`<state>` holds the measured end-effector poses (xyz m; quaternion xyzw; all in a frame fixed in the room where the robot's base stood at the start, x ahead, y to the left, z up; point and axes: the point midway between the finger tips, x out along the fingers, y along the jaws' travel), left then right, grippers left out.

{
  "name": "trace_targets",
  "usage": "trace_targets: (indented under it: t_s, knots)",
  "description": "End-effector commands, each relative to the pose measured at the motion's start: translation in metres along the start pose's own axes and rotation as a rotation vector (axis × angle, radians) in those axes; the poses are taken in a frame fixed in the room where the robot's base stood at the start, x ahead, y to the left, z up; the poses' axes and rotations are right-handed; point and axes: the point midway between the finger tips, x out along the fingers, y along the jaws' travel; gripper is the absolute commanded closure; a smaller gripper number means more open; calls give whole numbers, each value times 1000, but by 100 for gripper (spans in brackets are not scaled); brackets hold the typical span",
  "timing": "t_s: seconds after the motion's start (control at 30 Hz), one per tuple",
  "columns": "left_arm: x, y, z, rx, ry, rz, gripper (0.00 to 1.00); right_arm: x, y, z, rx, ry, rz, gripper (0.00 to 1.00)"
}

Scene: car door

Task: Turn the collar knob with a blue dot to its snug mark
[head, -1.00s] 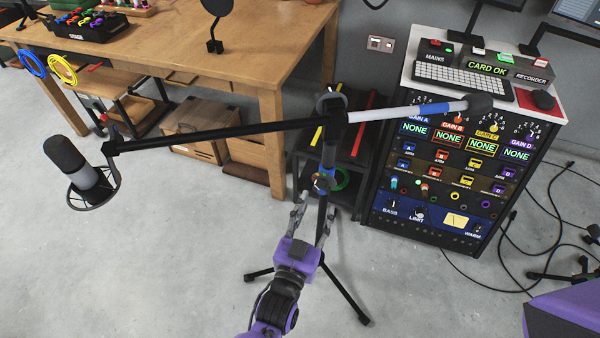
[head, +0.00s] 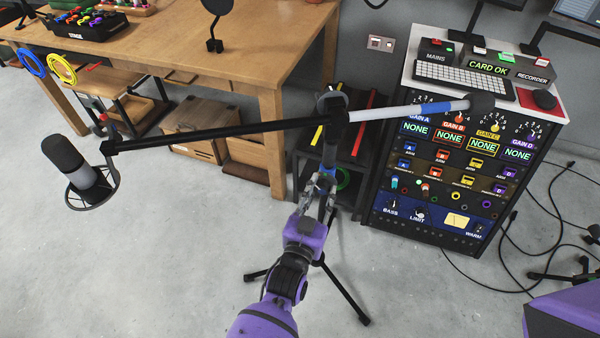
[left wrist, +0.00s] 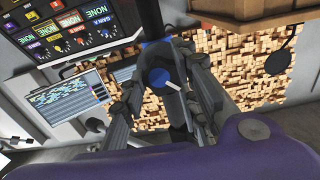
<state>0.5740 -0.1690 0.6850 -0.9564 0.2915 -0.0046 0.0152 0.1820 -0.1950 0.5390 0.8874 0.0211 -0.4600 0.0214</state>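The mic stand's collar (head: 327,176) is on its upright pole, below the boom, with a blue patch showing. In the left wrist view a round knob (left wrist: 160,79) with a blue face and a white pointer line shows between my fingers. My left gripper (head: 322,192) reaches up to the collar from below. Its fingers (left wrist: 164,75) are apart, one on each side of the knob; I cannot tell whether they touch it. The fingers partly hide the knob in the head view. The snug mark cannot be made out. My right gripper is not in view.
The boom (head: 230,132) carries a microphone (head: 85,178) at its left end and a counterweight (head: 482,102) at its right. The tripod legs (head: 345,293) spread on the floor. A wooden bench (head: 200,50) stands behind left, an equipment rack (head: 440,170) right. Cables lie at far right.

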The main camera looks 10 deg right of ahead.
Motion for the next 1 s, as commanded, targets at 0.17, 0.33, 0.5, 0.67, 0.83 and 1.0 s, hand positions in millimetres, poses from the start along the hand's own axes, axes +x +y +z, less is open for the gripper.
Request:
trace_targets:
  t_s: [0.17, 0.33, 0.5, 0.67, 0.83, 1.0]
  knots:
    - [0, 4, -1, 47, 0, 5, 97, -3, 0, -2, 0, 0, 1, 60]
    - [0, 5, 0, 54, 0, 6, 97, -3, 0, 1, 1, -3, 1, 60]
    - [0, 5, 0, 54, 0, 6, 57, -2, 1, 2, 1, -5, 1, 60]
    - [0, 4, 0, 54, 0, 5, 57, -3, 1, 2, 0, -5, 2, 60]
    - [-2, 3, 1, 55, 0, 4, 57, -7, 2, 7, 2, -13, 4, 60]
    - [-22, 2, 2, 55, -2, 3, 57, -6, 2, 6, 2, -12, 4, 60]
